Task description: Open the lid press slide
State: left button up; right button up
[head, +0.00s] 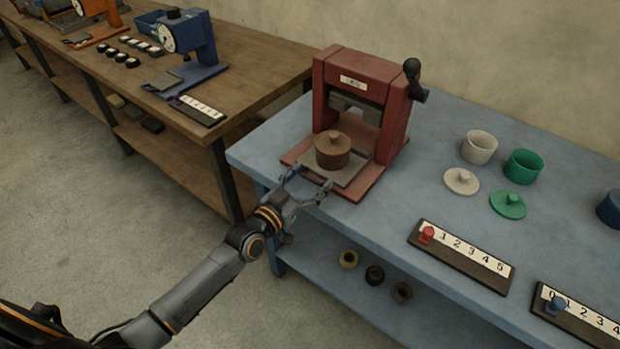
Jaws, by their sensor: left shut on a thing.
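The lid press (384,90) is a red frame with a black knob at its right, standing on the blue table. Its grey slide plate (345,179) sticks out at the front. A brown lidded pot (333,151) sits upright on the slide. My left gripper (309,180) is at the slide's front edge, its fingers spread around that edge and shut on the slide. The exact contact is small and hard to see. My right gripper is not in view.
White and green pots (523,167) with their lids lie to the right of the press. Two numbered peg boards (459,256) lie along the table's front edge. Small rings sit on the shelf below. A wooden bench (255,84) with a blue dial press (190,45) stands at left.

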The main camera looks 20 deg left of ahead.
pick_arm(q)
jog(key=shift+c, duration=1.1)
jog(key=shift+p+v, duration=0.65)
jog(key=shift+v, duration=0.7)
jog(key=o, duration=1.7)
jog(key=shift+w, duration=0.1)
jog(key=shift+c, duration=0.2)
jog(key=v, duration=1.2)
